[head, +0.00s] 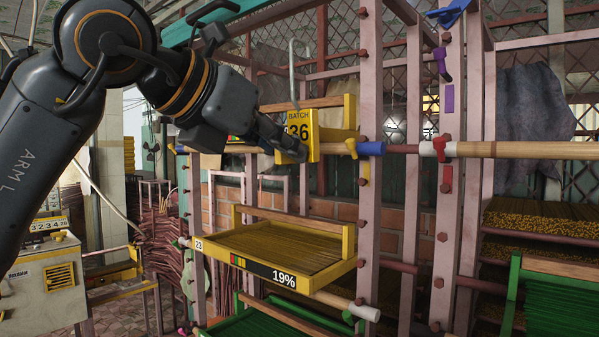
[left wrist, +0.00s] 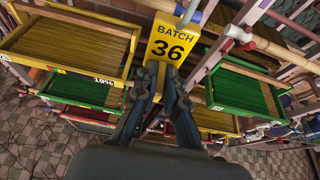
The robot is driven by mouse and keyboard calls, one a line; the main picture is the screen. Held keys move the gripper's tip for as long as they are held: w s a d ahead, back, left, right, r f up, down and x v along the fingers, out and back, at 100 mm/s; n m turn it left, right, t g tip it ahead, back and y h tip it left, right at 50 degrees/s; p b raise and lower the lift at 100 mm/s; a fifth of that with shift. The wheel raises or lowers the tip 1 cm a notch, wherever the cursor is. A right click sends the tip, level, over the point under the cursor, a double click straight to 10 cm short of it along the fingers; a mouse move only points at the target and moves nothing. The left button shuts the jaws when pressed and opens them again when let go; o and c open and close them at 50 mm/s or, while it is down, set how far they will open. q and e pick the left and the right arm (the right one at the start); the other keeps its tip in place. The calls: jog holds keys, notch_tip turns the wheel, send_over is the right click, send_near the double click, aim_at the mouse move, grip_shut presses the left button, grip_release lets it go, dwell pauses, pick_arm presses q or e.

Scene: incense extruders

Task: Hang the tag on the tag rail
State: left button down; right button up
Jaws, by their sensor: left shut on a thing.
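The tag is a yellow plate (head: 299,117) reading "BATCH 36" with a tall grey wire hook (head: 292,70) rising from its top. My left gripper (head: 293,150) is shut on the tag's lower edge and holds it upright in front of the rack. In the left wrist view, the tag (left wrist: 168,42) stands between the fingertips (left wrist: 160,78), its face towards the camera. Behind the tag is a horizontal rod with a blue end (head: 370,148); I cannot tell whether it is the tag rail. The hook's top looks free of any rail. My right gripper is out of view.
A yellow tray (head: 300,284) marked 19% sits on the rack below the tag. Pink posts (head: 371,80) stand just right of it. A wooden rod (head: 530,150) with a red and white clamp runs to the right.

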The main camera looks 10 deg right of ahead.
pick_arm(q)
jog(key=shift+s+a+r, duration=0.15)
jog(key=shift+s+r, duration=0.05)
jog(key=shift+r, duration=0.25)
jog(key=shift+r+p, duration=1)
jog(key=shift+p, duration=0.1)
jog(key=s+a+b, duration=0.3)
jog(key=s+a, duration=0.2)
jog(key=a, duration=0.2)
jog(key=shift+s+b, duration=0.25)
jog(key=shift+b, duration=0.1)
jog(key=shift+f, duration=0.1)
